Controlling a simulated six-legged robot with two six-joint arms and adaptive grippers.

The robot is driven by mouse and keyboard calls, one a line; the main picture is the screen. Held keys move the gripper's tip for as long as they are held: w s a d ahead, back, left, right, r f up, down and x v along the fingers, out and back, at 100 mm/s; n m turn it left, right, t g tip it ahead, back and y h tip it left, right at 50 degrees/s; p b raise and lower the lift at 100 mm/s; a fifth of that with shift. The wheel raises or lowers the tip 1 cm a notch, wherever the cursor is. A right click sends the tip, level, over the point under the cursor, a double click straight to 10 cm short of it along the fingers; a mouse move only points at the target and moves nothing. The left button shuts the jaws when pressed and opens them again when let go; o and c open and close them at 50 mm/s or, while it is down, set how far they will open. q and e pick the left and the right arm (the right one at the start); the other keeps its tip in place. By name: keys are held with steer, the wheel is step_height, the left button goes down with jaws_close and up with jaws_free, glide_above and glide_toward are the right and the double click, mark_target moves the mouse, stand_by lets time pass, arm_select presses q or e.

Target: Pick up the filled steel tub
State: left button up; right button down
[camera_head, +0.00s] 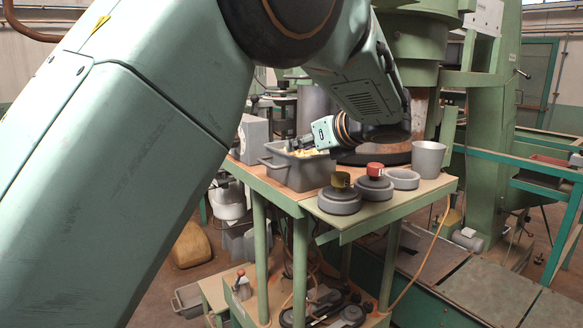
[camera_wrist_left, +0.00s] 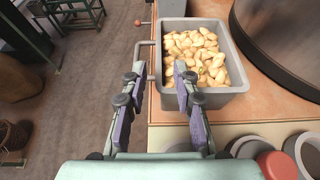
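The steel tub (camera_head: 311,177) is a grey rectangular bin with a side handle, standing on the wooden top of a green-legged stand. In the left wrist view the tub (camera_wrist_left: 217,98) is filled with pale yellow nuts (camera_wrist_left: 198,52). My left gripper (camera_head: 289,146) is over the tub's near left side in the head view. In the left wrist view the left gripper (camera_wrist_left: 159,72) is open, one finger outside by the handle (camera_wrist_left: 144,61), the other overlapping the nuts. The fingers hold nothing visible; their height over the rim cannot be told. My right gripper is out of view.
Round grey weights (camera_head: 339,202) and a grey cup (camera_head: 428,159) stand on the ledge right of the tub. A large round drum (camera_wrist_left: 292,38) is close to the tub's right. A grey box (camera_head: 253,137) stands behind left.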

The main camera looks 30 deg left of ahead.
mark_target(283, 152)
arm_select(q)
steer(key=shift+w+a+f, duration=0.4)
steer(key=shift+w+a, duration=0.1)
steer(key=shift+w, duration=0.05)
steer(key=x, duration=0.3)
steer(key=p+x, duration=0.1)
steer(key=x, duration=0.1)
steer(key=shift+s+a, duration=0.25)
steer(key=shift+s, duration=0.05)
steer(key=shift+w+a+f, duration=0.15)
steer(key=shift+w+f, duration=0.1)
steer(key=shift+w, duration=0.05)
steer(key=shift+r, duration=0.1)
steer(key=shift+s, duration=0.2)
steer(key=c, duration=0.3)
jaws_close()
steer(key=shift+w, duration=0.15)
